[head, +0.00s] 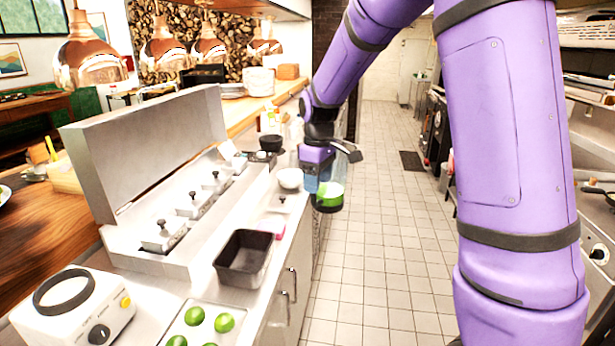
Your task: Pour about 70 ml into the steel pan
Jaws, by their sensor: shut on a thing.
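My gripper (318,180) is at the end of my purple arm, over the right edge of the steel counter and partly over the floor. It is shut on a small green container (329,197) with a dark lower part. The container looks roughly upright; its contents and the finger contact cannot be made out. A grey, open rectangular metal pan (243,266) stands on the counter, nearer the camera and to the left of my gripper. It is probably the steel pan. It looks empty, and the held container is apart from it.
A lidded steel station (175,150) stands left of the pan. A tray of limes (255,320) and a white appliance (72,310) are in front. A pink-and-clear item (272,224), a white bowl (290,178) and a black bowl (270,143) stand behind.

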